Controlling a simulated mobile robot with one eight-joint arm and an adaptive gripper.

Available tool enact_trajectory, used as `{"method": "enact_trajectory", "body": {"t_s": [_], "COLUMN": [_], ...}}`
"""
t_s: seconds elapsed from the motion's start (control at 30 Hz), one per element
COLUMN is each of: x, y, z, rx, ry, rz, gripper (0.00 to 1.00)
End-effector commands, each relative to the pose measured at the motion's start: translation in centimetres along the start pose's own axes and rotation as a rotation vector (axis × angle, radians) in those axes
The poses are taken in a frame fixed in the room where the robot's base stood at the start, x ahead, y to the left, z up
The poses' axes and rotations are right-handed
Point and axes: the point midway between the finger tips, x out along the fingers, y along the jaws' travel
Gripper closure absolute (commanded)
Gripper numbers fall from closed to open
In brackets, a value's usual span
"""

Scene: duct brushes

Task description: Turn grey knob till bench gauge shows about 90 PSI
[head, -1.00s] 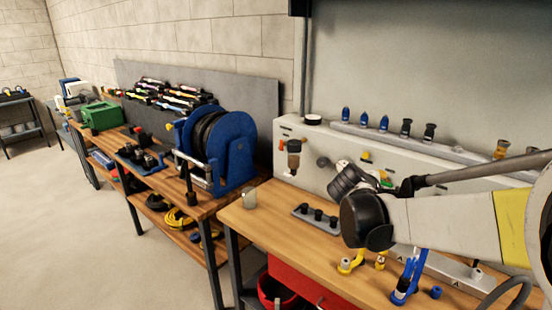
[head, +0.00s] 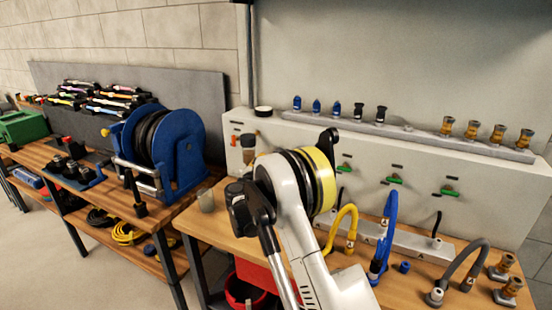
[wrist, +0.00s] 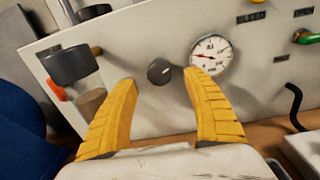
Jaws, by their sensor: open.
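The grey knob (wrist: 159,72) is a dark round knob with a pale mark, on the face of the light panel. The bench gauge (wrist: 211,56) is a round white dial just right of it. Its red needle lies to the left; the figures are too small to read surely. My gripper (wrist: 161,84) is open, with its two yellow fingers on either side of the knob in the wrist view. The fingers appear short of the knob, with no contact seen. In the head view my arm hides the knob, the gauge and my gripper.
A filter unit with a dark cap (wrist: 73,65) stands left of the knob. A green-handled valve (wrist: 305,37) is at the right. Yellow (head: 344,222) and blue (head: 386,235) hoses stand on the bench. A blue hose reel (head: 170,145) is on the left bench.

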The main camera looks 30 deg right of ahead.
Motion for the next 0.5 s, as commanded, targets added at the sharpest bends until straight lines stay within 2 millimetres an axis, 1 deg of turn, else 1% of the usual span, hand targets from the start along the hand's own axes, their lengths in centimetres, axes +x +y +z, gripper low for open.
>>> {"method": "enact_trajectory", "body": {"t_s": [0.03, 0.2, 0.33, 0.5], "x": [1.1, 3.6, 4.6, 4.9], "y": [-0.1, -0.1, 0.0, 0.0], "z": [-0.2, -0.2, -0.1, 0.0], "rx": [0.0, 0.001, 0.002, 0.002], "ry": [0.0, 0.0, 0.001, 0.001], "rz": [-0.002, -0.001, -0.001, 0.0], "gripper": [0.41, 0.41, 0.41, 0.41]}}
